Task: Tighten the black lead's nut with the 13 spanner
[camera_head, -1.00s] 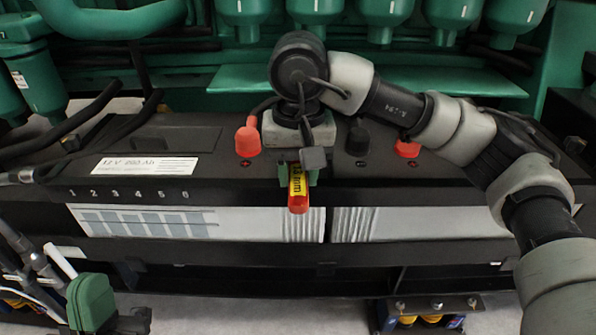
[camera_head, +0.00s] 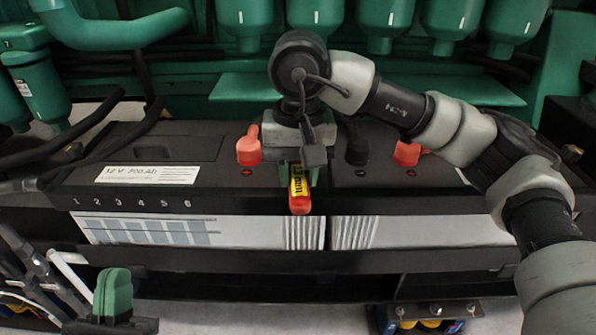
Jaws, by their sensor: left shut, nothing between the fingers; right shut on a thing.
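My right gripper (camera_head: 303,176) is shut on the 13 mm spanner, whose yellow and red handle (camera_head: 299,190) points towards me over the front edge of the batteries. The spanner's head is hidden under my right gripper and wrist. A black terminal cap (camera_head: 357,147) stands just right of my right gripper, on the battery top. The black lead's nut cannot be made out.
Red terminal caps stand left (camera_head: 248,149) and right (camera_head: 407,153) of my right gripper. The left battery (camera_head: 145,142) has a white label. Green engine parts (camera_head: 380,30) rise close behind. A small box with terminals (camera_head: 432,312) sits low at the front right.

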